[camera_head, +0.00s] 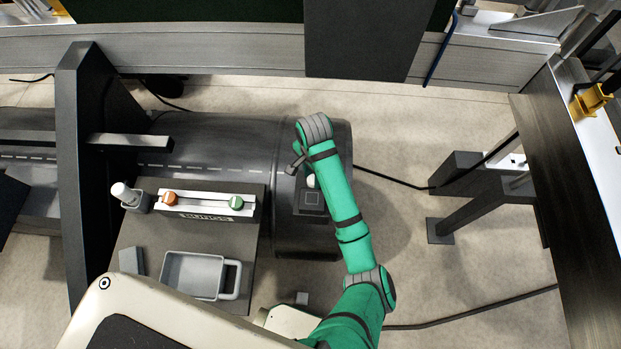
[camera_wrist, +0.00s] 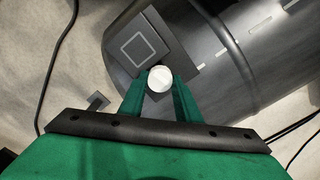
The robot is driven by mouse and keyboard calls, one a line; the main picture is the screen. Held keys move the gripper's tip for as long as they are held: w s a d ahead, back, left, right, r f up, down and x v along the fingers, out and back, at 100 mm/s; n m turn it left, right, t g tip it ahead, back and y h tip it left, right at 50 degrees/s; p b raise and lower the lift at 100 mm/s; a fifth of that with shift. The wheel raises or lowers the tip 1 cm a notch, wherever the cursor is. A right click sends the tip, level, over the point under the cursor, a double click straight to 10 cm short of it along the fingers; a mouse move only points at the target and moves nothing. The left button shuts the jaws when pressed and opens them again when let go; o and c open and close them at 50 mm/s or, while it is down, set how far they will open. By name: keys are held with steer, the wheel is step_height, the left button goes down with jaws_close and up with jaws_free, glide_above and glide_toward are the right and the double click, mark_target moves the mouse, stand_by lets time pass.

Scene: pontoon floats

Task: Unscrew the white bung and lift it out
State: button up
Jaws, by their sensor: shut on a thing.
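The white bung (camera_wrist: 159,78) sits between the two green fingers of my gripper (camera_wrist: 160,88) in the wrist view, and the gripper is shut on it. In the head view the bung (camera_head: 311,181) shows as a small white spot beside my green arm. It is at the dark plate (camera_head: 311,200) on the end of the black float (camera_head: 258,145). The plate, with a light square outline, also shows in the wrist view (camera_wrist: 137,48). The fingers hide the bung's sides, and I cannot tell whether its thread is still engaged.
A dark bench on the left bears a rack labelled BUNGS (camera_head: 202,205) with an orange and a green bung, a white-capped bottle (camera_head: 127,195) and a grey tray (camera_head: 192,274). A dark upright frame (camera_head: 82,180) stands left. Cables cross the floor right of the float.

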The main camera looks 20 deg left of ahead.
steer(key=n, duration=0.2)
steer(key=shift+a+n, duration=0.2)
steer(key=shift+n, duration=0.1)
steer(key=n, duration=0.5)
steer(key=shift+d, duration=0.35)
steer(key=shift+n, duration=0.9)
